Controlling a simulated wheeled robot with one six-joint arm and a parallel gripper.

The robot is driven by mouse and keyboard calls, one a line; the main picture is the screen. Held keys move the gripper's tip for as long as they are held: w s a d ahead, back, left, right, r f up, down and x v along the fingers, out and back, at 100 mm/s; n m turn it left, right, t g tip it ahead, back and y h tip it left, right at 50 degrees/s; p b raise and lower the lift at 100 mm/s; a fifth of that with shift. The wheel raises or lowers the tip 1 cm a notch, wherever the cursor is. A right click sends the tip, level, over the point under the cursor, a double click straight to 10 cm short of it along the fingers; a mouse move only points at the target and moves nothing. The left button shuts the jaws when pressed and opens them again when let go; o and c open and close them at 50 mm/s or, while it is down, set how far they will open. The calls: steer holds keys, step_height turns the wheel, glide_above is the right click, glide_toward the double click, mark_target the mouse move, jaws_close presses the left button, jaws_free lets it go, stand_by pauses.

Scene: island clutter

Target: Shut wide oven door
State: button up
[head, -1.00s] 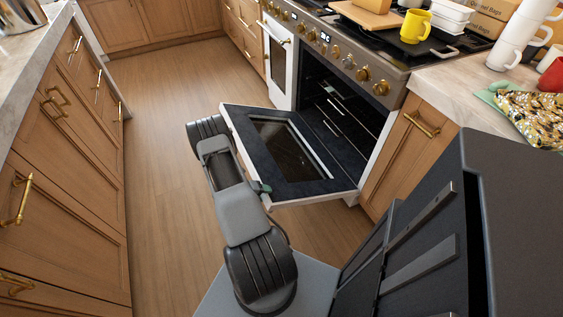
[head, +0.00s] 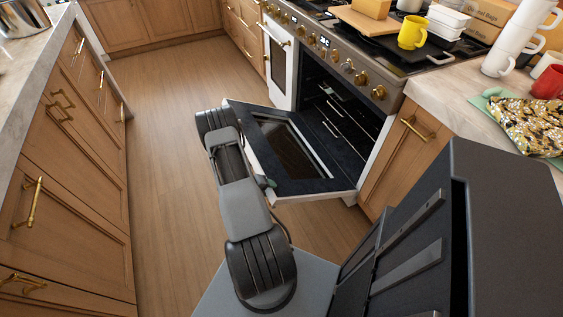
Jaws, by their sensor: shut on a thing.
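The wide oven door (head: 305,186) hangs open from the range, tilted out and down, with its dark inner face and glass window upward. The oven cavity (head: 340,105) behind it is open, with racks inside. My arm reaches to the door's outer, free edge at the left. My gripper (head: 267,182) is mostly hidden behind my arm; only a small dark part shows at that edge. It is shut on the door at its outer side. The door's handle is hidden, so I cannot tell exactly which part is gripped.
A narrow white oven door (head: 280,72) to the left is shut. A yellow mug (head: 412,32) and boards stand on the range. White cups (head: 505,50), a red mug (head: 548,82) and a patterned cloth (head: 525,122) are on the right counter. Wooden floor (head: 160,150) is clear at left.

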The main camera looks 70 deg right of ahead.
steer(key=shift+s+d+r+p, duration=0.15)
steer(key=shift+d+r+p, duration=0.1)
steer(key=shift+r, duration=0.15)
steer(key=shift+s+d+r+p, duration=0.15)
steer(key=shift+r+p, duration=0.1)
steer(key=shift+r, duration=0.15)
steer(key=shift+t+y, duration=0.4)
steer(key=shift+y, duration=0.1)
steer(key=shift+s+d+r+p, duration=0.3)
steer(key=shift+r+p, duration=0.3)
steer(key=shift+r, duration=0.05)
steer(key=shift+s+d+r+p, duration=0.25)
steer(key=shift+d+r+p, duration=0.1)
steer(key=shift+r+p, duration=0.25)
steer(key=shift+s+d+r+p, duration=0.3)
steer(key=shift+r+p, duration=0.25)
steer(key=shift+r, duration=0.15)
steer(key=shift+s+d+r+p, duration=0.3)
steer(key=shift+d+r+p, duration=0.05)
steer(key=shift+r+p, duration=0.15)
